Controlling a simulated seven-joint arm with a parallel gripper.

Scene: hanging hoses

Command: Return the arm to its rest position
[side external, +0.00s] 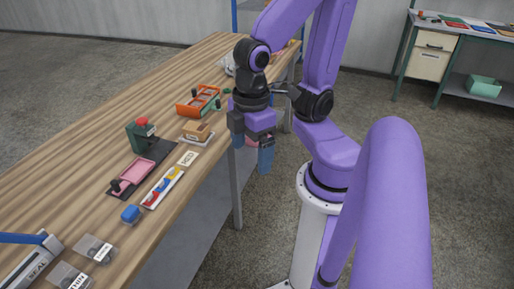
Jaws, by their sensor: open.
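My gripper (252,150) hangs from the purple arm at the right edge of the wooden workbench (85,110), pointing down. It is open, and I see nothing held between its fingers. The arm is bent, with its wrist over the bench edge and its base on the floor to the right. The gripper hides part of the bench edge, and a small pink thing behind it is partly covered.
A green-framed side table (465,35) stands back right. Floor between is clear.

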